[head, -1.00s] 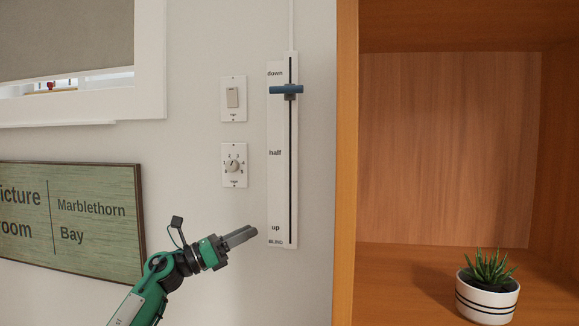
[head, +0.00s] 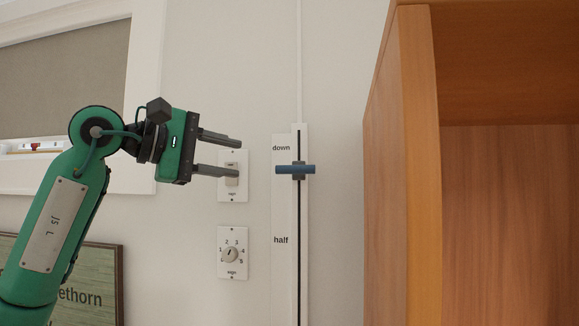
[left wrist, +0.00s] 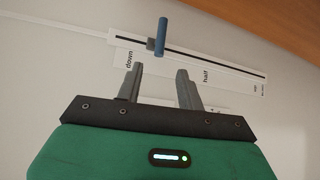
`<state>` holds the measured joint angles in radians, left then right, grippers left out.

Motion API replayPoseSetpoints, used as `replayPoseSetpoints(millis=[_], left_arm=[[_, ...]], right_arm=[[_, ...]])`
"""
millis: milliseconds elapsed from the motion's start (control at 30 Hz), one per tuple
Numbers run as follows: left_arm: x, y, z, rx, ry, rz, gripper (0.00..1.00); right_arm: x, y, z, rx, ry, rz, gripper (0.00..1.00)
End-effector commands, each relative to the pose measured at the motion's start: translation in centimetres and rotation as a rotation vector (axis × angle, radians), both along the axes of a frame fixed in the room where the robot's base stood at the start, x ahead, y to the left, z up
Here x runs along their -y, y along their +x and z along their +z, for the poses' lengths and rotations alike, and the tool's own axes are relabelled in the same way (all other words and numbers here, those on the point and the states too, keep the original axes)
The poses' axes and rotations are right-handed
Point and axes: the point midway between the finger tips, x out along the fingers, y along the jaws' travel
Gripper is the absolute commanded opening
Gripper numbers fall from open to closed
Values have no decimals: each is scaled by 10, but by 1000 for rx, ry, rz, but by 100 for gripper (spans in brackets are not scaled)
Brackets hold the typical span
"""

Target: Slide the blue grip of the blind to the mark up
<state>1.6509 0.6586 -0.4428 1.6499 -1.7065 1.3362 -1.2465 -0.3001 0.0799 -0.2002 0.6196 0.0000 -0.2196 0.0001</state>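The blue grip (head: 296,169) is a short horizontal bar on the white blind panel (head: 283,205). It sits on the dark vertical slot, slightly below the word "down" and well above "half". The "up" mark is outside the head view. My left gripper (head: 238,157) is open and empty, left of the grip, with its fingers pointing right toward it and apart from it. In the left wrist view, the blue grip (left wrist: 161,37) shows beyond the two spread fingers (left wrist: 160,70), between them and touching neither. My right gripper is not in view.
A light switch (head: 232,185) is partly behind the lower left finger. A numbered dial (head: 231,253) is below it. A wooden shelf (head: 415,160) stands close on the right. A window with a shade (head: 70,80) and a green sign (head: 100,280) are on the left.

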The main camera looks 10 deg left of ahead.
Motion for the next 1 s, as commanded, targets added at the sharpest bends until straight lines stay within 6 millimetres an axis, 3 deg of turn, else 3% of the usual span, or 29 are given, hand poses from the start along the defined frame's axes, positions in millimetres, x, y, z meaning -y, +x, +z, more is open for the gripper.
replayPoseSetpoints(millis=[600,1000], left_arm=[[82,80,-14,-6,-4,-6,38],[92,90,-19,-3,-4,-4,38]], right_arm=[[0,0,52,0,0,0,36],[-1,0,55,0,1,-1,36]])
